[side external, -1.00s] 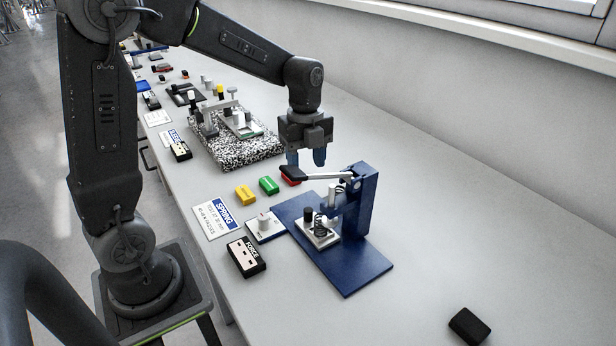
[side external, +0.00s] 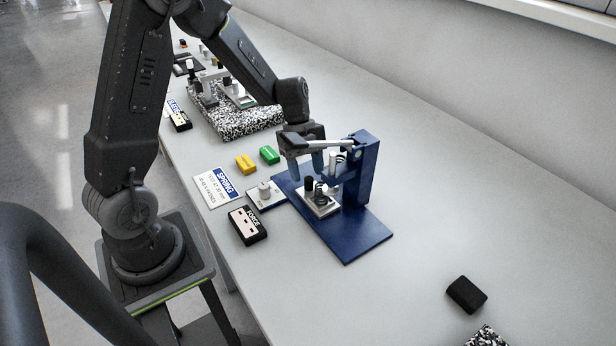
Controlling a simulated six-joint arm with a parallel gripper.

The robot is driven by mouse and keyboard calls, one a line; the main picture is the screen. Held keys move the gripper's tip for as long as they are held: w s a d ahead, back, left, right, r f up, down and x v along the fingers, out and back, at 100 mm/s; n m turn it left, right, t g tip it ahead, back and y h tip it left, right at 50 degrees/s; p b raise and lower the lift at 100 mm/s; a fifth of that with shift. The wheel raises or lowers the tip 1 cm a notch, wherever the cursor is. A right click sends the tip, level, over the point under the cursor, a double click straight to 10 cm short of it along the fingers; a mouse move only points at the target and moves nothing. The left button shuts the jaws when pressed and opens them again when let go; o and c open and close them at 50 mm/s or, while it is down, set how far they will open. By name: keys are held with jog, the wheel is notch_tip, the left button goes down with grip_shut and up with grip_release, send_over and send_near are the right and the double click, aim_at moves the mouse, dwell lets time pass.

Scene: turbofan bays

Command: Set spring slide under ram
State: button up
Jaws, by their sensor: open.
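The spring slide (side external: 321,209) is a pale plate carrying a dark coil spring and a black knob. It sits on the blue base of the press (side external: 360,240), in front of the upright. The ram (side external: 337,162) is on the upright, above and to the right of the slide; whether the spring is lined up under it I cannot tell. My gripper (side external: 306,168) is open, with its blue fingers pointing down above and behind the slide's black knob. Nothing shows between the fingers.
A small plate with a pale knob (side external: 265,193) lies left of the press base. A black FORCE box (side external: 248,225), a SPRING card (side external: 219,187), and yellow (side external: 245,164) and green (side external: 269,155) blocks lie near. The bench's right side is mostly clear.

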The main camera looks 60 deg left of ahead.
jog(key=shift+x, duration=1.2)
jog(key=shift+c, duration=0.5)
grip_shut()
